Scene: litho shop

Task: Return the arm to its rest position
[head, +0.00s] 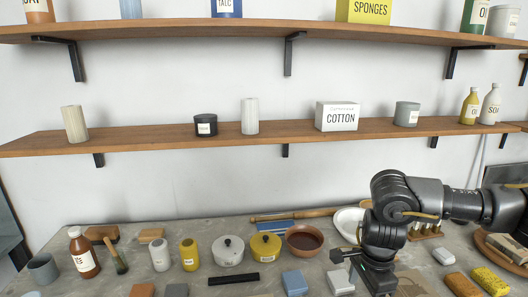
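My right arm (455,203) comes in from the right and bends down over the grey worktop (205,277). Its gripper (362,272) points down above the front right of the worktop, close to a pale block (340,281). The fingers are small and partly hidden by the wrist, so I cannot tell how far apart they are or whether they touch anything. My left arm and gripper are not in view.
Around the gripper lie a blue-grey block (295,283), a red-brown bowl (304,240), a white dish (349,224) and yellow sponges (490,281). Lidded pots (228,250) and a brown bottle (83,254) stand further left. Two wooden shelves (165,143) overhang the worktop.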

